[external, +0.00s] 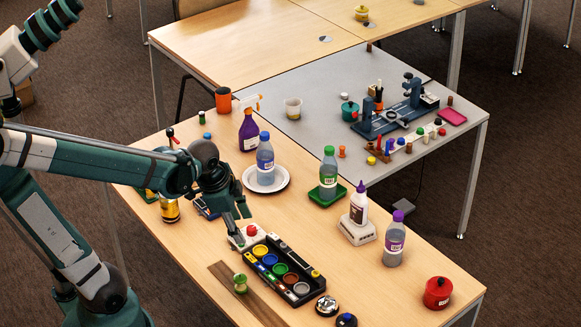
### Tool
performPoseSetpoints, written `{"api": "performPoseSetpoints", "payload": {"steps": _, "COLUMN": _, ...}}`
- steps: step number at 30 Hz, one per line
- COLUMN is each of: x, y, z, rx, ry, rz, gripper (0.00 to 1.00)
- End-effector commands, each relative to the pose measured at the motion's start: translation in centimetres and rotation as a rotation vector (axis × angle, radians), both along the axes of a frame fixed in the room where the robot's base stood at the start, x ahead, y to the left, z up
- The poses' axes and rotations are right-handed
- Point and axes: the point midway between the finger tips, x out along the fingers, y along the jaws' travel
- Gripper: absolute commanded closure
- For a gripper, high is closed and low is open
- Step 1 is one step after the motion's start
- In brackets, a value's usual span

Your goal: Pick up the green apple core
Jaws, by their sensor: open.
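A small green apple core (240,284) stands near the front edge of the wooden table, on or beside a brown strip (262,309); I cannot tell which. It has wider ends and a narrow middle. My gripper (240,228) points down above the table, behind the core in the picture and apart from it. Its jaws are open and seem empty. The fingers are close to a white block with a red button (250,232), and they partly cover it.
A black paint tray (310,268) with several coloured pots lies right of the core. Two dark round items (326,305) (346,320) are at the front. Several bottles, including a blue-capped one on a white plate (284,181), stand farther back. A red pot (438,293) is at right.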

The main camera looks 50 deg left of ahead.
Motion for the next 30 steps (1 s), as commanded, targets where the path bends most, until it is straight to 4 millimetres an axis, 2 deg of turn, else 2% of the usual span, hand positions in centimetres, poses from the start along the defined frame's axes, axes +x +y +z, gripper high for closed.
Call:
{"api": "performPoseSetpoints", "payload": {"steps": 1, "x": 0.3, "y": 0.1, "z": -1.0, "rx": 0.01, "ry": 0.013, "rz": -0.028, "gripper": 0.57}}
{"api": "performPoseSetpoints", "payload": {"steps": 13, "x": 1.0, "y": 1.2, "z": -7.8, "rx": 0.076, "ry": 0.137, "rz": -0.297, "gripper": 0.57}}
{"api": "performPoseSetpoints", "payload": {"steps": 24, "x": 1.0, "y": 2.0, "z": -14.4, "rx": 0.104, "ry": 0.245, "rz": -0.555, "gripper": 0.57}}
{"api": "performPoseSetpoints", "payload": {"steps": 30, "x": 0.8, "y": 2.4, "z": -17.3, "rx": 0.107, "ry": 0.29, "rz": -0.673, "gripper": 0.57}}
